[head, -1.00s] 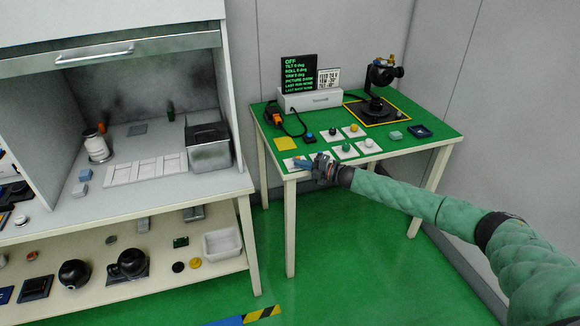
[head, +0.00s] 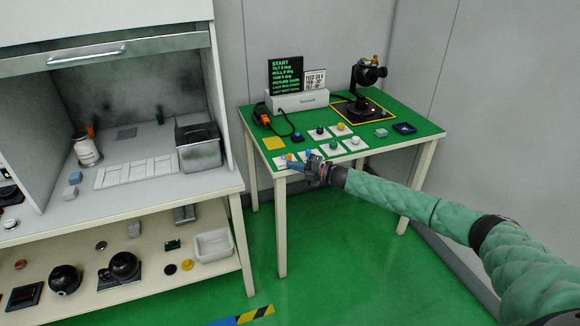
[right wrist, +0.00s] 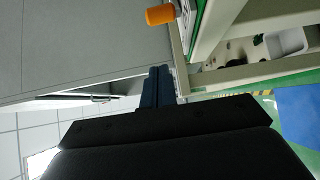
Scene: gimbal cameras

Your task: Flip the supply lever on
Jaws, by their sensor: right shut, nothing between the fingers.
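The supply lever shows as a small orange tip (head: 290,157) above a white plate at the front left corner of the green table. An orange cylindrical knob, apparently its end, also shows at the top of the right wrist view (right wrist: 160,14). My right gripper (head: 297,165) is at that table corner, beside the lever and partly covering its plate. In the right wrist view its dark fingers (right wrist: 158,86) are together with nothing between them, apart from the orange knob. The display (head: 286,76) at the back reads START on its top line. My left gripper is out of view.
Several white plates with coloured knobs (head: 341,129) stand beside the gripper on the green table (head: 385,147). A black camera rig (head: 366,80) stands at the back right. A workbench with a hood (head: 100,50) is at left. The green floor between is clear.

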